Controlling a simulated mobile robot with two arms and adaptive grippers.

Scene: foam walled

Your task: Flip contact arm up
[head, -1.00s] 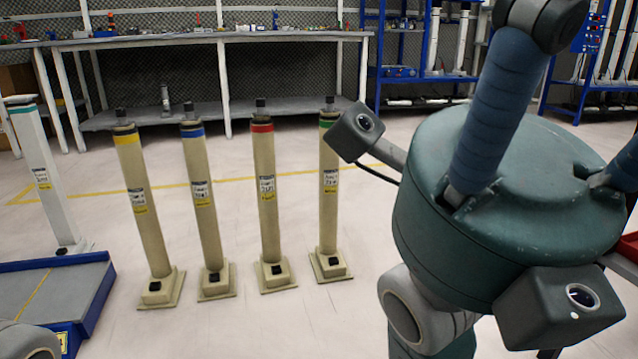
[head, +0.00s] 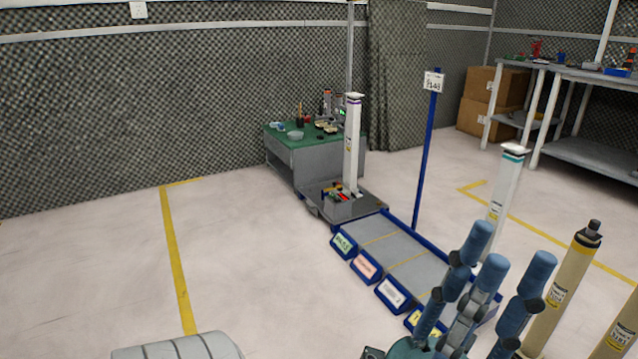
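I cannot make out a contact arm in the head view. A beige post with a yellow band (head: 556,290) stands to the right of the fingers. A white post with a teal band (head: 505,188) stands behind them.
A green-topped bench (head: 290,150) with small items stands at the back wall. A white post (head: 352,145) and a blue pole (head: 428,150) rise near the platform. Shelving (head: 590,110) and cardboard boxes (head: 485,102) are at the back right. The left floor is open.

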